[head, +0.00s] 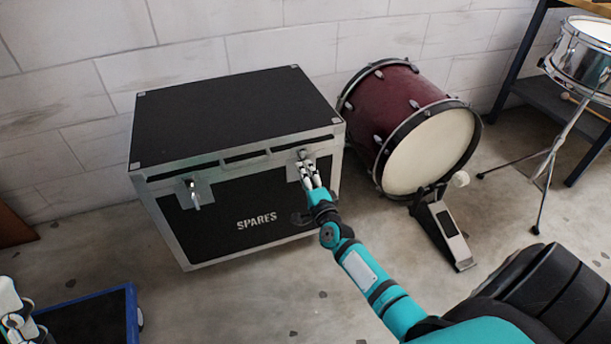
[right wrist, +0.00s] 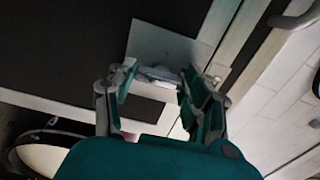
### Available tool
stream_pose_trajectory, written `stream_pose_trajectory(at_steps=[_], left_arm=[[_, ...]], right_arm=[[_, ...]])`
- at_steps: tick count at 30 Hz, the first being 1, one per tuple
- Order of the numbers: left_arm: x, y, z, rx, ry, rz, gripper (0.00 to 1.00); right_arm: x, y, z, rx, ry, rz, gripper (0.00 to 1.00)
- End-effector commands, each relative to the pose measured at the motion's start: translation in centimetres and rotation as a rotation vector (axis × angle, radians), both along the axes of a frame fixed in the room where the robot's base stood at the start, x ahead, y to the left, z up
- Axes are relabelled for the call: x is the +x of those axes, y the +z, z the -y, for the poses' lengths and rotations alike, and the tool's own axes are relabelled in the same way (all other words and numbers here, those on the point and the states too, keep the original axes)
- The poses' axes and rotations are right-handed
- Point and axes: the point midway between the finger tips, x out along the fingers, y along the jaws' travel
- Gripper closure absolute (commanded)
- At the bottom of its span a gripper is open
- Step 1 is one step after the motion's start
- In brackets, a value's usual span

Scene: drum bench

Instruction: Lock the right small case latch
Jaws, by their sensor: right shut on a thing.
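The black case (head: 255,195) with metal edges and "SPARES" on its front stands on the floor, its lid (head: 235,110) down. The right latch (head: 303,154) is at the front's upper right, partly hidden by my right gripper (head: 307,166). In the right wrist view, my right gripper (right wrist: 158,88) has its fingers on both sides of the latch's lever (right wrist: 160,74), below a grey plate (right wrist: 160,42), and is shut on it. The left latch (head: 192,193) shows uncovered on the front. My left gripper (head: 14,312) is partly in view at the lower left; its jaw opening is unclear.
A dark red bass drum (head: 390,105) with a pedal (head: 442,232) stands close to the case's right. A snare drum (head: 588,55) on a stand is further right. A blue-edged tray (head: 132,315) is at the lower left.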

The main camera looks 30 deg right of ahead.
Motion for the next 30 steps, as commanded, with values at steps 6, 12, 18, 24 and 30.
stream_pose_trajectory(at_steps=[6, 12, 18, 24, 30], left_arm=[[0.0, 0.0, 0.0, 0.000, 0.000, -0.001, 0.25], [0.0, 0.0, 0.0, 0.002, 0.001, -0.001, 0.25], [0.0, 0.0, 0.0, 0.001, 0.001, 0.000, 0.25], [0.0, -0.1, 0.0, -0.001, -0.002, 0.000, 0.25], [0.0, -0.1, 0.0, 0.000, -0.001, 0.000, 0.25]], right_arm=[[-0.1, -0.3, -0.1, -0.005, 0.003, -0.006, 0.82], [-0.1, -0.2, -0.1, -0.004, 0.003, -0.006, 0.35], [0.0, -0.1, 0.0, -0.002, 0.001, -0.003, 0.25], [-0.3, -0.1, -0.1, 0.000, 0.001, -0.002, 0.25], [-3.1, -0.2, -0.8, 0.001, 0.001, -0.004, 0.25]])
